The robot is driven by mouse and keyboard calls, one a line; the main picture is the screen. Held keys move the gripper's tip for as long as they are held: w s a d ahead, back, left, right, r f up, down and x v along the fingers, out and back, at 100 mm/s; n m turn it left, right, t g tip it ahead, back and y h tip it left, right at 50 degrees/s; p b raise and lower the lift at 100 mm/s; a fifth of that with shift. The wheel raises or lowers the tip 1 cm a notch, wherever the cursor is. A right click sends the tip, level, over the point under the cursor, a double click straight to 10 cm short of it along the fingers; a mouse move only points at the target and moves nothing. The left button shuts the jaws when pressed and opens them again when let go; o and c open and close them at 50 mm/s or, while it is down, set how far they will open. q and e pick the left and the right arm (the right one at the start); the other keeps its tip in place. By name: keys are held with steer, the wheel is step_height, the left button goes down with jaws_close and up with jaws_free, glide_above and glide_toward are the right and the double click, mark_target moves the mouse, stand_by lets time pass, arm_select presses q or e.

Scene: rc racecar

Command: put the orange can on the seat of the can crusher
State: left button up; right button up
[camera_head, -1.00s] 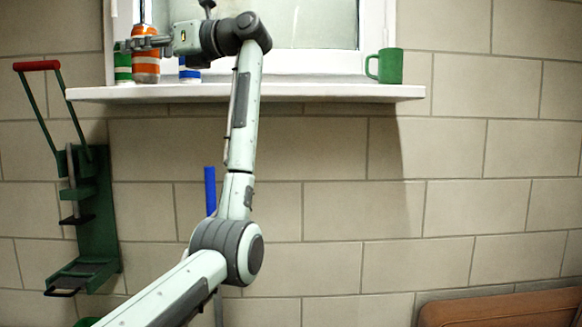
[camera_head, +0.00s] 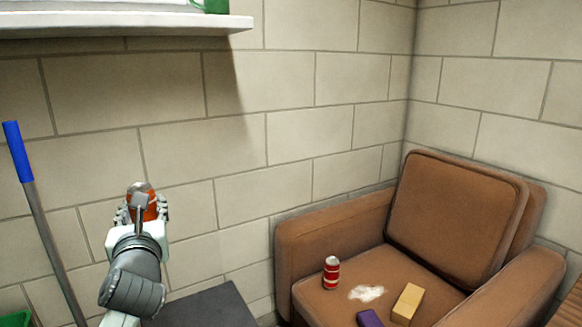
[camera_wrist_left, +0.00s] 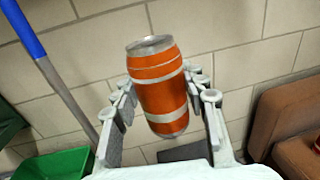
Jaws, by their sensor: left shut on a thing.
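My left gripper (camera_head: 141,212) is shut on the orange can (camera_wrist_left: 160,85), which has silver-white bands and a silver top. In the left wrist view the can is a little tilted between the fingers. In the head view the can (camera_head: 150,206) is partly hidden behind the gripper, held in front of the brick wall, left of the armchair. The can crusher is not in either view now. My right gripper is not in view.
A brown armchair (camera_head: 455,215) stands at right, with a red can (camera_head: 331,273), a yellow block (camera_head: 407,303), a purple item (camera_head: 369,318) and a white patch on it. A blue-topped pole (camera_head: 36,205) leans at left.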

arm_select(q)
steer(key=s+d+f+m+t+h, duration=0.1)
steer(key=s+d+f+m+h, duration=0.35)
steer(key=s+d+f, duration=0.45)
steer(key=s+d+f+m+h, duration=0.3)
steer(key=s+d+f+h, duration=0.3)
steer(key=f, duration=0.6)
steer(key=w+d+r+n+y, duration=0.2)
steer(key=d+r+y, duration=0.1)
steer(key=d+r, duration=0.3)
steer(key=shift+d+n, duration=0.35)
steer(key=shift+d, duration=0.15)
steer(key=shift+a+y, duration=0.1)
steer(key=shift+y, duration=0.15)
